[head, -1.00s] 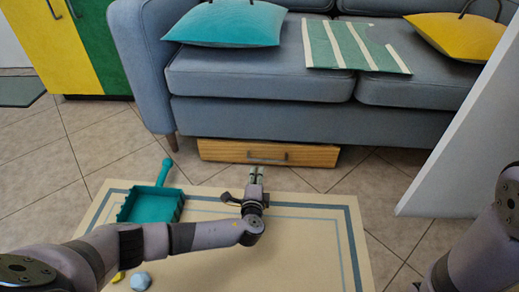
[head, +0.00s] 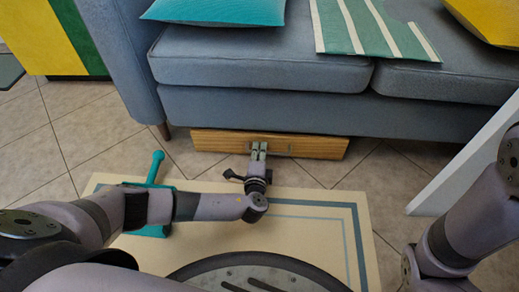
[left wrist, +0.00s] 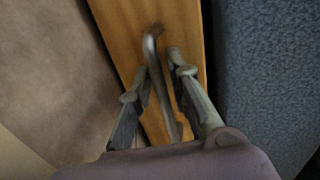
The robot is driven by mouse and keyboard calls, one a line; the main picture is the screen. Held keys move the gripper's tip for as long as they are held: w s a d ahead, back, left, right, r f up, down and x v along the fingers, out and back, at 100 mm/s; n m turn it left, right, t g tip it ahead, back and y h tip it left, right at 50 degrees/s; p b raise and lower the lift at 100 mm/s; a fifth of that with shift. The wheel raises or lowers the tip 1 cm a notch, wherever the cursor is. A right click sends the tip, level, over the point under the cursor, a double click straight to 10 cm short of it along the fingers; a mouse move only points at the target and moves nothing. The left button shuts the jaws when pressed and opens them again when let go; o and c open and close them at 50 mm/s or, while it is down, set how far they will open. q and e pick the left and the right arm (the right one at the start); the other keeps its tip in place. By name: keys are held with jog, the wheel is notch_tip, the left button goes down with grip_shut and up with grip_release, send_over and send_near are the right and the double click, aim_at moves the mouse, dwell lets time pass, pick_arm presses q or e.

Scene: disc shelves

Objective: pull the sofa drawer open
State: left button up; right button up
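The wooden sofa drawer (head: 322,147) sits low under the grey-blue sofa (head: 290,108), and its front looks close to the sofa's lower edge. Its metal bar handle (left wrist: 152,60) runs between the fingers of my left gripper (left wrist: 152,76) in the left wrist view. The fingers stand apart on either side of the bar, with a gap still visible. In the head view my left gripper (head: 258,147) is at the drawer's front and hides part of the handle. My right arm shows at the right edge, but its gripper is out of view.
A beige rug (head: 320,219) with a blue border lies before the drawer. A teal dustpan-like tray (head: 157,168) is partly hidden by my left arm. A white panel (head: 455,170) stands at the right. Tiled floor is open between rug and sofa.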

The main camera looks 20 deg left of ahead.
pick_arm(q)
jog(key=shift+c, duration=0.2)
grip_shut()
dwell(0.4)
